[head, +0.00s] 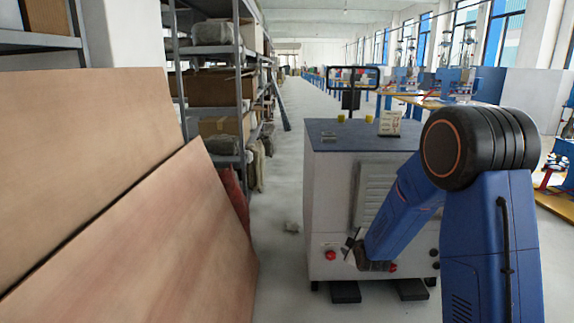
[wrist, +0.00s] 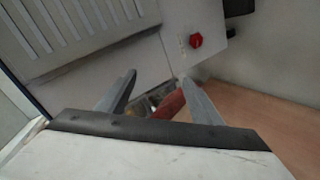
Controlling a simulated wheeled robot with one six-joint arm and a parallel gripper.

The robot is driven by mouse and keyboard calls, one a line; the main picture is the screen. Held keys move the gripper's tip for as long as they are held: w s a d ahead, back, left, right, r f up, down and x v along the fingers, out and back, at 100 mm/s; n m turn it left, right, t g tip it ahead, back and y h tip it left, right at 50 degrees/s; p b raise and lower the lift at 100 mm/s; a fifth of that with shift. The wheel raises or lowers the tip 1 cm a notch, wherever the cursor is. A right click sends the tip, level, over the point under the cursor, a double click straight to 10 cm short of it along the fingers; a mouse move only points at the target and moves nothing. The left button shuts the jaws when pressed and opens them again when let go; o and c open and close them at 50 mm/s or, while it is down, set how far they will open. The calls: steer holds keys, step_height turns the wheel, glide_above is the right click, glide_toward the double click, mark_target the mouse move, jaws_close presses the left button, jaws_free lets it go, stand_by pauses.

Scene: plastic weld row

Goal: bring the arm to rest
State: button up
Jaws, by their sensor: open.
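My gripper (head: 350,243) is low in front of the white machine cabinet (head: 335,190) in the head view, at the end of my blue arm. It looks small and dark there. In the wrist view its two grey fingers stand apart, so my gripper (wrist: 160,85) is open, with nothing held between them. A reddish shape (wrist: 170,104) shows between the fingers, seemingly beyond them; I cannot tell what it is. The cabinet's vented front (wrist: 60,35) and a red knob (wrist: 195,41) also show in the wrist view.
Large wooden boards (head: 150,240) lean at the left. Behind them stand loaded shelves (head: 238,100). The cabinet top bears small yellow items (head: 341,119) and a small sign (head: 390,123). Blue machines line the right.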

steer(key=s+d+r+m+g, duration=0.1)
steer(key=s+r+m+g, duration=0.15)
steer(key=s+r, duration=0.65)
steer(key=s+d+r+m+g, duration=0.2)
steer(key=s+r+m, duration=0.25)
steer(key=s, duration=0.95)
steer(key=s+d+r+m+g, duration=0.1)
steer(key=s+m, duration=0.1)
steer(key=s, duration=1.2)
steer(key=s+r+m+g, duration=0.2)
steer(key=s+m, duration=0.1)
steer(key=s, duration=1.1)
steer(key=shift+s+d+m, duration=0.3)
steer(key=shift+d, duration=0.1)
steer(key=shift+w+r+g, duration=0.1)
steer(key=shift+w+g, duration=0.05)
steer(key=shift+g, duration=0.1)
